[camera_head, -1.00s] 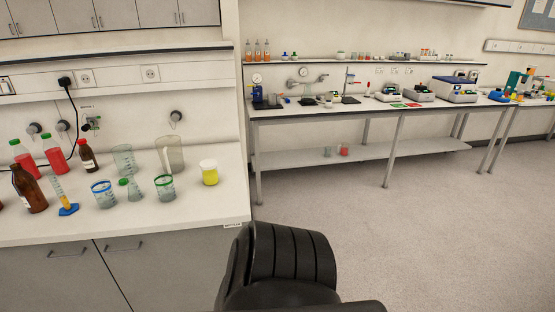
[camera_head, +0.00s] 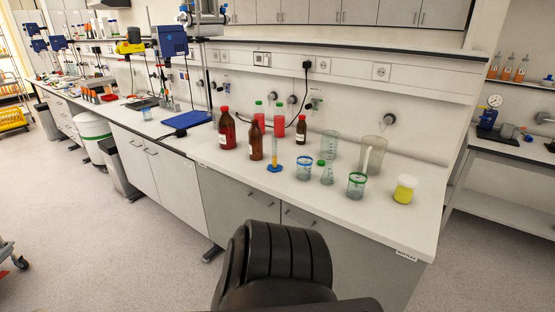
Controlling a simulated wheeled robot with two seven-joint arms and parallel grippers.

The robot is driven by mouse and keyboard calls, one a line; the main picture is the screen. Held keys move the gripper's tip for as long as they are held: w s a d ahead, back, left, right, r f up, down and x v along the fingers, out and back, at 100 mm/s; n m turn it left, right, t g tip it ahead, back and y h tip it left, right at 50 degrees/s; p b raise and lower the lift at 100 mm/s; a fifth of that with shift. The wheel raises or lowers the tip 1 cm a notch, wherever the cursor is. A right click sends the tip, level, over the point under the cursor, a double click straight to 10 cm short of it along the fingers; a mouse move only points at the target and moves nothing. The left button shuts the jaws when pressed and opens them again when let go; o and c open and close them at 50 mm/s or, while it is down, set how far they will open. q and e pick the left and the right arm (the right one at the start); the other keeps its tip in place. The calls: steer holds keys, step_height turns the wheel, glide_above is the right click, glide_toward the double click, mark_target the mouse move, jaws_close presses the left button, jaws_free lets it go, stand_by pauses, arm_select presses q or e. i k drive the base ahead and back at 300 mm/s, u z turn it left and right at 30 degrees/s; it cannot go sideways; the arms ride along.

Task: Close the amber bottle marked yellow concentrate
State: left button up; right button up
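Three amber bottles stand upright on the white bench (camera_head: 225,170). The left amber bottle (camera_head: 227,132) has a red cap. The middle amber bottle (camera_head: 256,142) shows no coloured cap and looks open at the top. A smaller amber bottle (camera_head: 301,131) with a red cap stands farther back to the right. Their labels are too small to read, so I cannot tell which one is marked yellow concentrate. Neither gripper is in view.
Around the bottles stand red bottles with green caps (camera_head: 279,122), a cylinder on a blue base (camera_head: 274,166), glass beakers (camera_head: 303,170) and a jar with yellow contents (camera_head: 404,190). Stirrer stands (camera_head: 172,60) are farther left. Floor (camera_head: 120,240) is open in front.

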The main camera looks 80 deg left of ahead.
mark_target(255, 134)
steer(key=u, duration=1.6)
